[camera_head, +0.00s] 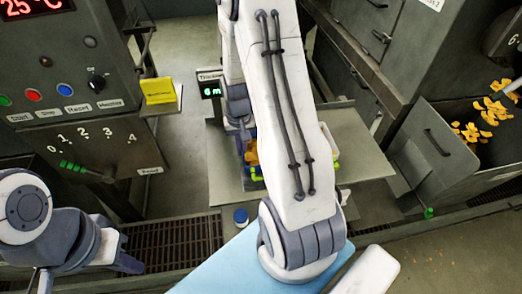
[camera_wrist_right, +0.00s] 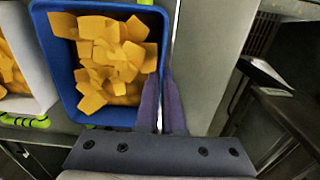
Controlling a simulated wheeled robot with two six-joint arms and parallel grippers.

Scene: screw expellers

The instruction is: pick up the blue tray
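The blue tray (camera_wrist_right: 66,72) is filled with orange chip-like pieces (camera_wrist_right: 112,62) and has green handles. In the right wrist view my right gripper (camera_wrist_right: 161,82) is at its right wall, with the two fingers close together and the rim seeming to run between their tips. In the head view my right arm hides most of the tray; only a little blue and orange shows beside my right gripper (camera_head: 243,130), over the grey platform. My left gripper (camera_head: 128,264) is low at the left, apart from the tray, its fingers unclear.
A white tray (camera_wrist_right: 32,62) with orange pieces stands beside the blue one. The grey platform (camera_head: 358,150) has bare room to the right. A blue-capped jar (camera_head: 241,217) is in front. A control panel (camera_head: 75,95) stands left, an open metal bin (camera_head: 432,150) right.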

